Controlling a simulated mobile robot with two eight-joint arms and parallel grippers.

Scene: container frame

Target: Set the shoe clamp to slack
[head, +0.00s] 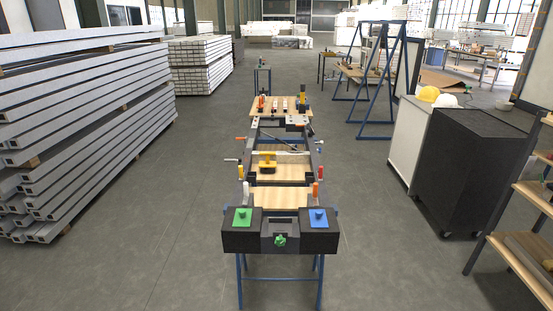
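A long container frame (316,187) stands on blue legs in the middle of the hall. Small levers or handles line both sides: a white one (245,188) and an orange one (316,189) near the front, a red one (321,172) behind on the right, and an orange one (240,139) further back on the left. I cannot tell which part is the shoe clamp or how it is set. Neither of my grippers is in view.
A dark front block (240,242) carries a green pad (241,215), a blue pad (318,217) and a green knob (280,240). A yellow tool (265,164) sits mid-frame. Stacked beams (75,120) stand left, a black cabinet (470,165) right. Floor beside the frame is clear.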

